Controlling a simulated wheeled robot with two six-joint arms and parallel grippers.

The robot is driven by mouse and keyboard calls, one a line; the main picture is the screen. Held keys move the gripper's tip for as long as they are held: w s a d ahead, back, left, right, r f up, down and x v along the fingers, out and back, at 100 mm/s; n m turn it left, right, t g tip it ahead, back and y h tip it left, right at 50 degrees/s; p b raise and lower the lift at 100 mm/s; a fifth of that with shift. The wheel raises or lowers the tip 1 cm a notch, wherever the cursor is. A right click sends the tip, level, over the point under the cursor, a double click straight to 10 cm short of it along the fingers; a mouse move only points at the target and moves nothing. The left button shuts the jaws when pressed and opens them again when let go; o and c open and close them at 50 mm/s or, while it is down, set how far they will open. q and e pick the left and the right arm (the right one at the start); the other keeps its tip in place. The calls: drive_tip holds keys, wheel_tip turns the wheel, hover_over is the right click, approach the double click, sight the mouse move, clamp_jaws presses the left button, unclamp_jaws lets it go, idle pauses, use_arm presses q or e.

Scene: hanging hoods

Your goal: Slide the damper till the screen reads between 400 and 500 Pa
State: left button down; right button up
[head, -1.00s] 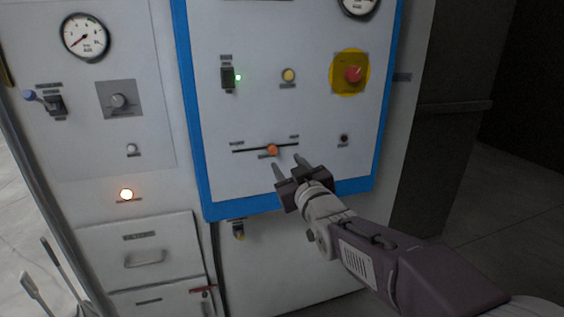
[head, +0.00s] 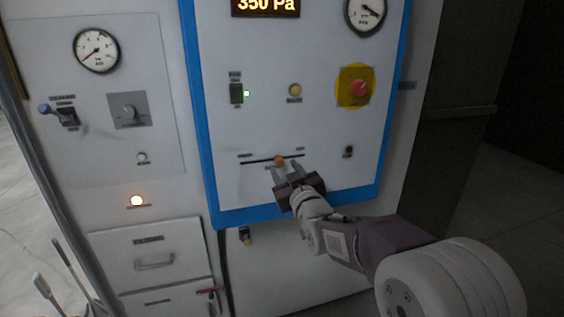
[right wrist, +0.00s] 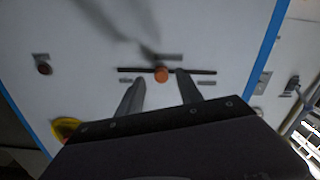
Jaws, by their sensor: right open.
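The damper is an orange knob (head: 279,161) on a dark horizontal slot (head: 258,162) low on the blue-framed panel. The knob sits a little right of the slot's middle in the head view. The screen (head: 265,5) at the top of the panel reads 350 Pa; its upper edge is cut off. My right gripper (head: 287,171) is open just below the knob. In the right wrist view the knob (right wrist: 161,74) shows between the two spread fingers (right wrist: 158,80), near their tips; I cannot tell if either touches it.
A red emergency button (head: 358,88) on a yellow plate sits above right of the slot. Drawers (head: 153,260) lie at the lower left.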

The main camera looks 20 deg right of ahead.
sight(281, 165)
drive_tip(key=w, duration=0.3)
drive_tip(key=shift+w+a+p, duration=0.15)
drive_tip(key=shift+w+p, duration=0.15)
clamp_jaws()
idle(1.2)
